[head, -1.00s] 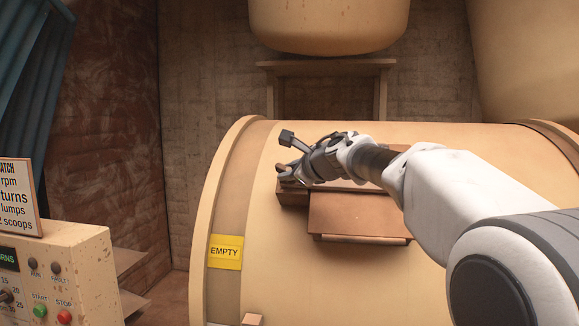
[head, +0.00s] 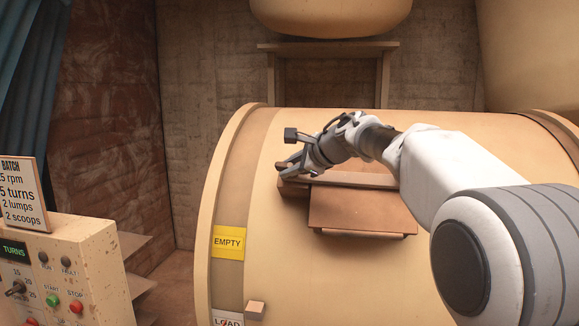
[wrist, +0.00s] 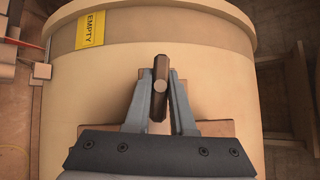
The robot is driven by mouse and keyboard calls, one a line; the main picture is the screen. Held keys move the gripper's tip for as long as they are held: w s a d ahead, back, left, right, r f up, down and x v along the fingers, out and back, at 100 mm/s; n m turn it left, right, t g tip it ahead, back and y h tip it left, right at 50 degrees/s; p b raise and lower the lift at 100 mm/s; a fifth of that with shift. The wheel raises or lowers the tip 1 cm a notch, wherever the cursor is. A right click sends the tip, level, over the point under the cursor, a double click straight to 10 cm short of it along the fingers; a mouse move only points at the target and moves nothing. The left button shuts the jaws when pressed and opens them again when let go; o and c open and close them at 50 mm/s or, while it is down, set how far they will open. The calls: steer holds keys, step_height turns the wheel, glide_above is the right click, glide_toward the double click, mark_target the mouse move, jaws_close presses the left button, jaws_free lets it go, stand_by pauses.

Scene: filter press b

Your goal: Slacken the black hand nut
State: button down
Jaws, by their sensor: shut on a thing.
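A dark brown bar-shaped nut with a round centre (wrist: 160,86) shows in the wrist view; it looks more brown than black and is the likeliest hand nut. My gripper (wrist: 159,100) has its two grey fingers on either side of it, closed on it. In the head view, my gripper (head: 287,168) is at the upper left corner of the brown hatch (head: 360,211) on the cream drum (head: 262,270). There the fingers and wrist mostly hide the nut. Its thread cannot be seen.
A yellow EMPTY label (head: 228,242) is on the drum's left part, with a small block (head: 255,310) below it. A control box (head: 90,265) with a sign (head: 22,195) stands at the left. A wooden frame (head: 328,47) rises behind the drum.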

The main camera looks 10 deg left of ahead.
steer(key=c, duration=0.8)
jaws_free()
steer(key=shift+o, duration=0.2)
steer(key=b+v, duration=0.3)
steer(key=v, duration=1.4)
steer(key=shift+d, duration=0.15)
steer(key=shift+s+r, duration=0.1)
steer(key=shift+r, duration=0.05)
